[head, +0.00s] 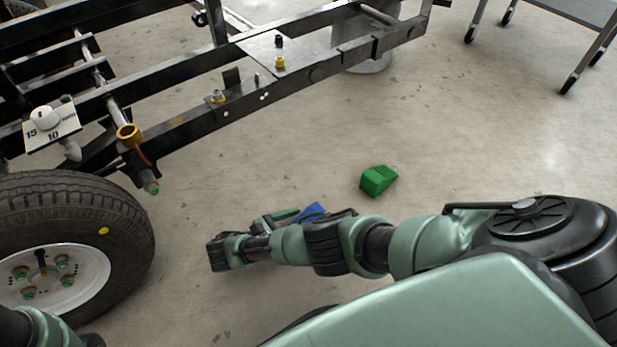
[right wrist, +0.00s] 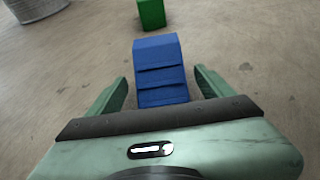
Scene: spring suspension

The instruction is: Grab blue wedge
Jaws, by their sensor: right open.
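The blue wedge (head: 313,211) lies on the concrete floor, partly hidden behind my right arm in the head view. In the right wrist view the blue wedge (right wrist: 160,70) shows a ridged face and sits centrally between the two green fingers. My right gripper (right wrist: 160,82) is open, with a small gap at each side of the wedge. In the head view my right gripper (head: 287,215) is mostly hidden by its own arm. My left gripper is out of view; only a bit of my left arm shows at bottom left.
A green wedge (head: 378,180) lies on the floor just beyond the blue one. A black vehicle frame (head: 190,123) spans the upper left, with a tyred wheel (head: 125,225) below it. A cart (head: 575,12) stands at top right. The floor between is clear.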

